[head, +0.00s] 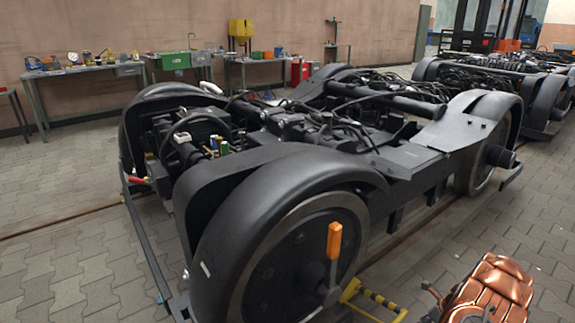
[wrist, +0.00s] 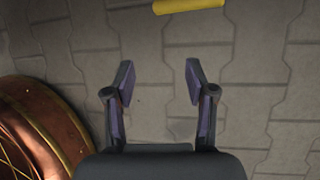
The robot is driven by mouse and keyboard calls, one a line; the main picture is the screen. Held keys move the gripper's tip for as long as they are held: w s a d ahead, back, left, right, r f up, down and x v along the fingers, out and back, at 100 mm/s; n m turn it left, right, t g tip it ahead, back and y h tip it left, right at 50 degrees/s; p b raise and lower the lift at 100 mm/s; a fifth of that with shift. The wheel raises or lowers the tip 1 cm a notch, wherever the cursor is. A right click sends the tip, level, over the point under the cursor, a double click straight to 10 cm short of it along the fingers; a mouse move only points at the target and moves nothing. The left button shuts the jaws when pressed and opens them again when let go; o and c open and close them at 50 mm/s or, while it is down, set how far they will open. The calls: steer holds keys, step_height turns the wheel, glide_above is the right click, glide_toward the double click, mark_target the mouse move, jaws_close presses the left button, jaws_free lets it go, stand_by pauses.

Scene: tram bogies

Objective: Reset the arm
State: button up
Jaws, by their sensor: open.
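My gripper (wrist: 157,78) shows in the wrist view with its two dark fingers apart and nothing between them. Paved floor lies below it. In the head view, my arm and gripper are not clearly visible. A black tram bogie (head: 290,150) fills the middle of the head view, with a large wheel (head: 300,265) at its near side.
A yellow bar (wrist: 188,5) lies at the top of the wrist view, and a round copper-brown object (wrist: 35,125) is at lower left. In the head view, a brown leather-like object (head: 495,290) and a yellow-black striped piece (head: 375,298) are at lower right. Workbenches (head: 90,70) line the wall.

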steer(key=w+a+r+n+g+y+p, duration=0.1)
steer(key=a+r+n+p, duration=0.3)
steer(key=a+r, duration=0.55)
steer(key=a+r+n+p, duration=0.3)
steer(key=a+r+p, duration=0.1)
steer(key=r, duration=1)
steer(key=w+a+r+n+g+y+p, duration=0.1)
steer(key=a+r+n+p, duration=0.3)
steer(key=a+r, duration=0.55)
steer(key=s+a+r+n+p, duration=0.2)
steer(key=s+a+r+p, duration=0.1)
steer(key=r, duration=0.4)
steer(key=s+a+r+n+g+h+p, duration=0.1)
steer(key=s+a+r+n+p, duration=0.2)
steer(key=r, duration=0.4)
steer(key=s+a+r+n+p, duration=0.2)
steer(key=s+r, duration=0.2)
steer(key=r, duration=0.3)
steer(key=s+a+r+n+g+h+p, duration=0.1)
steer(key=s+r+n+h+p, duration=0.1)
steer(key=s+r+n+p, duration=0.4)
steer(key=s+a+r+n+h+p, duration=0.1)
steer(key=s+r+n+h+p, duration=0.2)
steer(key=s+r, duration=1.3)
steer(key=shift+s+a+r+n+g+p, duration=0.4)
steer(key=shift+s+n+p, duration=1.3)
steer(key=shift+s+p, duration=1.75)
steer(key=shift+s, duration=0.1)
